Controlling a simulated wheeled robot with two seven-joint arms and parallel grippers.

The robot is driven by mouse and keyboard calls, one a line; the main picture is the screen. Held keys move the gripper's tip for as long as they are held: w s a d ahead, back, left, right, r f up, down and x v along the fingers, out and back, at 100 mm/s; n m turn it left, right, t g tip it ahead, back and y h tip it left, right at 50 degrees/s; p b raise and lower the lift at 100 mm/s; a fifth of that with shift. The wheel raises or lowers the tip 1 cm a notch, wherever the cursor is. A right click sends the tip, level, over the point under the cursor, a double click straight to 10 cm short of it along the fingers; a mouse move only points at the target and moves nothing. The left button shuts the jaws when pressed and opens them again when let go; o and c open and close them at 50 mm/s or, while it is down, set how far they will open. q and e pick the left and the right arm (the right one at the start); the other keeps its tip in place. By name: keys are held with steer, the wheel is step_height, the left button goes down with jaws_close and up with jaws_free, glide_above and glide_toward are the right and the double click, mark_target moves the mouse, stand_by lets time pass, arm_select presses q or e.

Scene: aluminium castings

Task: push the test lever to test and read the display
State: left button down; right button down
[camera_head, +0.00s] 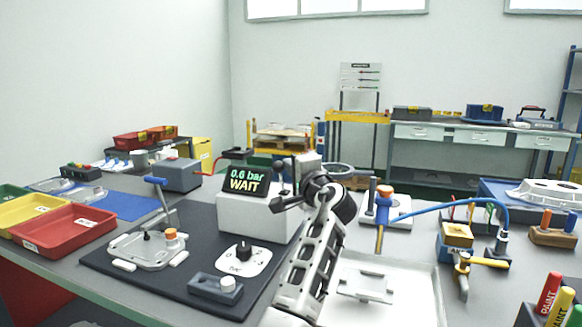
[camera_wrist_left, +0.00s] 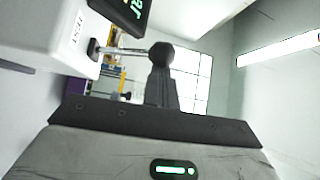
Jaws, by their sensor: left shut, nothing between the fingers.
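In the left wrist view a corner of the display (camera_wrist_left: 133,10) shows. The test lever (camera_wrist_left: 125,50) is a thin metal rod with a black ball knob (camera_wrist_left: 162,54), coming out of the box beside a "TEST" label. My left gripper (camera_head: 275,205) is shut and empty in front of the box's right side. In the wrist view its fingers (camera_wrist_left: 161,88) line up with the knob; I cannot tell whether they touch it.
A casting in a fixture (camera_head: 146,248), a dial (camera_head: 243,254) and a small grey block with a button (camera_head: 216,291) are on the black mat (camera_head: 190,286). A red tray (camera_head: 64,230) lies left. A white tray (camera_head: 402,300) is right of my arm.

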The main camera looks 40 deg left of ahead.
arm_select(q)
steer(key=shift+a+r, duration=0.1)
steer(key=shift+r, duration=0.35)
steer(key=s+d+r, duration=0.8)
steer(key=s+r, duration=0.3)
steer(key=r, duration=0.1)
steer(key=shift+s+d, duration=0.2)
